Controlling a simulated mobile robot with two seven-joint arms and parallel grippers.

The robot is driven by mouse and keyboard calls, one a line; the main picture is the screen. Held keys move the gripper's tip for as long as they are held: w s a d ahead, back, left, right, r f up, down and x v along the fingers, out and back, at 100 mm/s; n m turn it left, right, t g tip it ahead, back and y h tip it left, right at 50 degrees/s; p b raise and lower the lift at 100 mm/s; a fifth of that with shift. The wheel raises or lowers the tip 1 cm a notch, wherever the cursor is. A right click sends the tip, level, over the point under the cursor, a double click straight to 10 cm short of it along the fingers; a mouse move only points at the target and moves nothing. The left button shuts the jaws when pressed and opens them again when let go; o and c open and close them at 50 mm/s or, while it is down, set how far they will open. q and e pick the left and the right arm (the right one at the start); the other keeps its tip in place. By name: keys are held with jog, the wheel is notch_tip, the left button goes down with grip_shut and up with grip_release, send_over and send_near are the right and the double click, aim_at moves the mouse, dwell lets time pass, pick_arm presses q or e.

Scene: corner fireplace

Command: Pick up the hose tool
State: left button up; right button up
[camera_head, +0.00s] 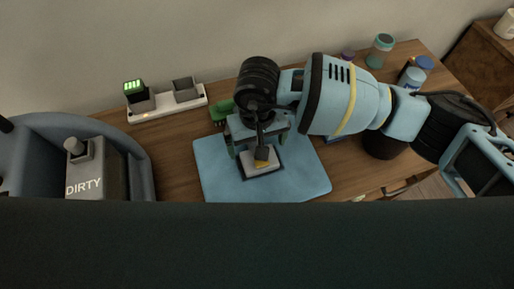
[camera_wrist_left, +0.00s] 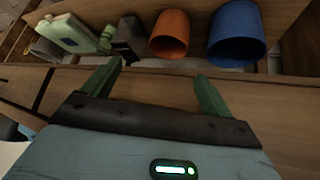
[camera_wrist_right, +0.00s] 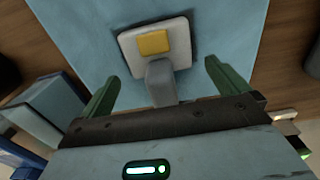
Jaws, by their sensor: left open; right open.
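A grey tool with a square pale head and a yellow patch, apparently the hose tool (camera_head: 262,167), lies on a light blue mat (camera_head: 305,182). In the right wrist view the tool (camera_wrist_right: 160,82) shows its head beyond the fingertips and its grey neck pointing back between the fingers. My right gripper (camera_wrist_right: 163,74) is open above it, one finger on each side of the neck, with gaps on both sides. In the head view this gripper (camera_head: 258,148) partly hides the tool. My left gripper (camera_wrist_left: 158,71) is open and empty, away from the mat.
A grey bin marked DIRTY (camera_head: 90,180) is at the left. A white charging strip (camera_head: 168,105) lies by the wall. Jars (camera_head: 380,50) stand at the back right. In the left wrist view, an orange cup (camera_wrist_left: 169,34) and a blue cup (camera_wrist_left: 237,34) sit on a wooden shelf.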

jog(key=shift+f, duration=0.8)
pick_arm(q)
jog(key=shift+w, duration=0.3)
pick_arm(e)
jog(key=shift+c, duration=0.3)
jog(key=c, duration=1)
pick_arm(q)
jog(key=shift+s+f, duration=0.1)
jog(key=shift+s, duration=0.35)
pick_arm(e)
jog(key=shift+r, duration=0.1)
jog(key=shift+c, duration=1)
